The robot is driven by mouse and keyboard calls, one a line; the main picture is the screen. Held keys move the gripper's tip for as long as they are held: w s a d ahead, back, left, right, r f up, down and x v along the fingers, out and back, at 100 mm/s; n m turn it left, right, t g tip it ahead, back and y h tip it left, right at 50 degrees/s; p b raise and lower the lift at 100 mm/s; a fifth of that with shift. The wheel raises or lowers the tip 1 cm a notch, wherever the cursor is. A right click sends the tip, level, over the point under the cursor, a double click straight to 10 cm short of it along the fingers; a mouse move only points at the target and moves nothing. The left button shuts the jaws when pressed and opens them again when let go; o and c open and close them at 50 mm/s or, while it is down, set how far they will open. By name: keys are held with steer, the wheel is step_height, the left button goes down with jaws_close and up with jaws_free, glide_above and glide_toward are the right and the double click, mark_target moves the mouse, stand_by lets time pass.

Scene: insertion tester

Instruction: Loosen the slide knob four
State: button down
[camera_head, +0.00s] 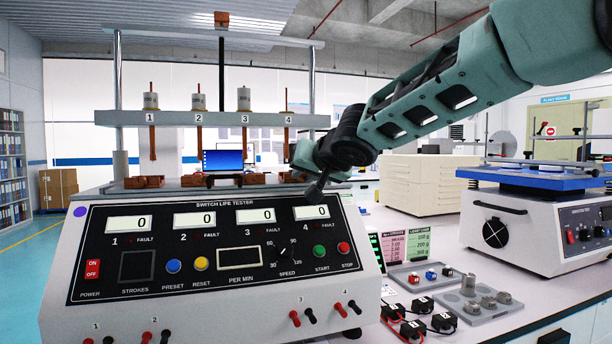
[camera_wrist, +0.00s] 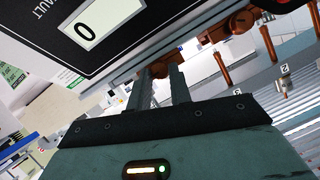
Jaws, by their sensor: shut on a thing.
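The switch life tester (camera_head: 215,240) is a white bench unit with a black sloped panel. Copper-coloured slide clamps stand along its top, under posts marked 1 to 4. The clamp under post four (camera_head: 292,177) is at the right, partly hidden by my gripper (camera_head: 317,188), which reaches down from the upper right. In the wrist view my gripper (camera_wrist: 160,82) has its two dark fingers on either side of a small copper-coloured knob, slide knob four (camera_wrist: 158,68). The fingers are shut on it. The exact contact is small and partly hidden.
A crossbar (camera_head: 220,118) with hanging copper rods spans above the clamps, close to my arm. Small terminal blocks (camera_head: 412,329) and a grey tray of metal weights (camera_head: 470,306) lie to the right. A blue-topped machine (camera_head: 540,225) stands farther right.

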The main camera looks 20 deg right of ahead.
steer(key=n+h+b, duration=0.2)
steer(key=b, duration=0.1)
steer(key=n+b, duration=0.1)
steer(key=b, duration=0.1)
steer(key=shift+a+f+n+h, duration=0.25)
steer(key=shift+f+n+h, duration=0.05)
steer(key=shift+h, duration=0.1)
steer(key=n+b, duration=0.1)
steer(key=b, duration=0.1)
steer(key=n+h+b, duration=0.1)
steer(key=b, duration=0.1)
steer(key=shift+a+r+h, duration=0.1)
steer(key=shift+a+h, duration=0.1)
steer(key=shift+h, duration=0.1)
steer(key=shift+n+h+b, duration=0.3)
steer(key=shift+n+b, duration=0.1)
steer(key=shift+n, duration=0.2)
steer(key=shift+r, duration=0.15)
steer(key=c, duration=1.6)
jaws_free()
steer(key=shift+o, duration=0.2)
steer(key=v, duration=1.7)
steer(key=shift+s, duration=0.25)
